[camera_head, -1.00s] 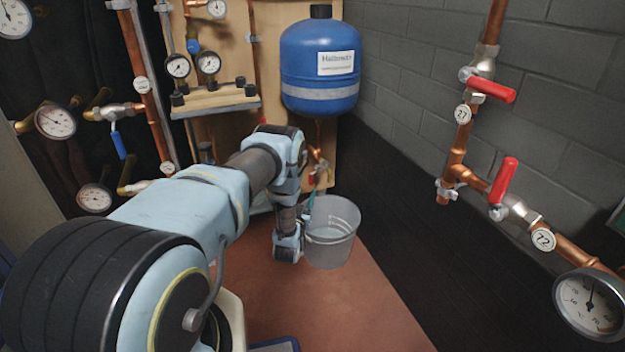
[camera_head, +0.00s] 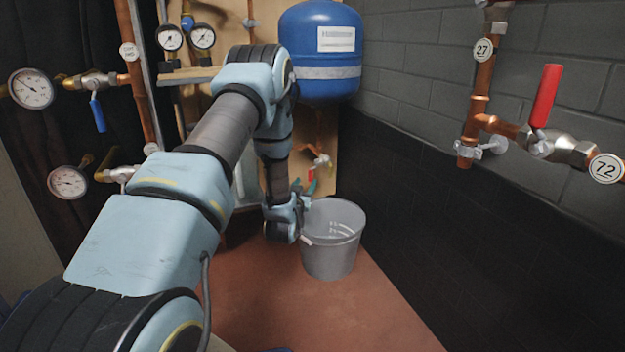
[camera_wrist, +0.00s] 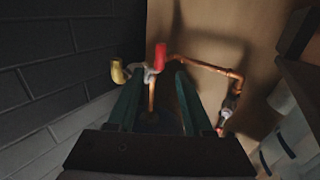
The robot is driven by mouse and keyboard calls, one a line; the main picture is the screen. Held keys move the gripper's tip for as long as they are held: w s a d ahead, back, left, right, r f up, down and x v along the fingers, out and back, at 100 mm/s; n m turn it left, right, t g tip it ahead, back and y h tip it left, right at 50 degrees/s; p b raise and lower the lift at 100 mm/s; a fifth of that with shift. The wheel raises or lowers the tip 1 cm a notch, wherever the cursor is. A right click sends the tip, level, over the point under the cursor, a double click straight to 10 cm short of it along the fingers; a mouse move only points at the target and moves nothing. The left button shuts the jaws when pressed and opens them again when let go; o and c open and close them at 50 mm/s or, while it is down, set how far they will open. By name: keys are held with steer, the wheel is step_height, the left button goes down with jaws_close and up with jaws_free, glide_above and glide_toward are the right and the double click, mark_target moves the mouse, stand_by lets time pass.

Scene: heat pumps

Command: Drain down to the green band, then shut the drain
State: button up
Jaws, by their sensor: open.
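The drain valve (camera_head: 320,161) is on copper pipe below the blue vessel (camera_head: 318,45), with a red handle (camera_head: 311,174). In the wrist view the red handle (camera_wrist: 160,57) stands upright just beyond the fingertips, in line with the gap between them; contact cannot be told. A brass outlet (camera_wrist: 118,71) is left of it. My gripper (camera_wrist: 158,78) is open, its teal fingers apart; in the head view my gripper (camera_head: 307,187) is above the bucket's left rim. The grey bucket (camera_head: 331,256) stands on the floor. Two dial gauges (camera_head: 170,38) (camera_head: 203,36) show no readable green band.
The right wall carries copper pipes with a red lever (camera_head: 545,95) and tags 27 and 72. At left are more gauges (camera_head: 31,88) and a blue-handled valve (camera_head: 97,112). The reddish floor (camera_head: 340,315) before the bucket is clear.

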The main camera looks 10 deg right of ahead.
steer(key=b+x, duration=0.4)
steer(key=x, duration=0.6)
steer(key=shift+w+d, duration=0.25)
steer(key=shift+w, duration=0.05)
jaws_close()
